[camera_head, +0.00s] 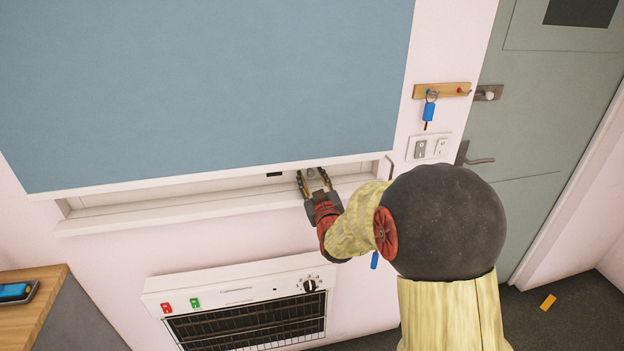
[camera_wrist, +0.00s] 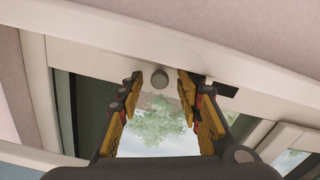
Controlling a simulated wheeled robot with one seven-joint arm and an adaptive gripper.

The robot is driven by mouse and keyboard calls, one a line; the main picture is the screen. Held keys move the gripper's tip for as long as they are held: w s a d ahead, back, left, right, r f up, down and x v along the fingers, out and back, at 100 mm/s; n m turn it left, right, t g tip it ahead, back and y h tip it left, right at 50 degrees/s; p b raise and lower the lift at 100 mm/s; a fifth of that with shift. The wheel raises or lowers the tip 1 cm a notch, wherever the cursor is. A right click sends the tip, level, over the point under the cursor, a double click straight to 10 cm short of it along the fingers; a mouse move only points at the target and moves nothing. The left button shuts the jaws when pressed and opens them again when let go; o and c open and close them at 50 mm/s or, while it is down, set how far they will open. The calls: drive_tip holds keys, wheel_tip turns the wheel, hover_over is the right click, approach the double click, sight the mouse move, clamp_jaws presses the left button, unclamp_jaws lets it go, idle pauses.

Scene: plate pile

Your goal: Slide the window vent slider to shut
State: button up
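The window vent slider shows as a round grey knob (camera_wrist: 159,79) on the white window frame (camera_wrist: 105,55) in the wrist view. A dark vent slot (camera_wrist: 225,89) lies to its right, partly hidden behind the right finger. It shows in the head view as a short dark slot (camera_head: 274,174) left of my gripper. My gripper (camera_wrist: 160,84) is open, with one yellow-and-black finger on each side of the knob. A gap shows between the knob and each finger. In the head view my gripper (camera_head: 312,175) reaches in under the blind's lower edge.
A blue blind (camera_head: 210,80) covers most of the window above my gripper. The white sill (camera_head: 180,213) runs just below it. A heater (camera_head: 245,300) is on the wall underneath. A key rack (camera_head: 440,90), switches (camera_head: 430,148) and a grey door (camera_head: 540,120) are to the right.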

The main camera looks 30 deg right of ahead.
drive_tip(key=shift+w, duration=0.2)
drive_tip(key=shift+c, duration=0.5)
drive_tip(key=c, duration=0.8)
clamp_jaws()
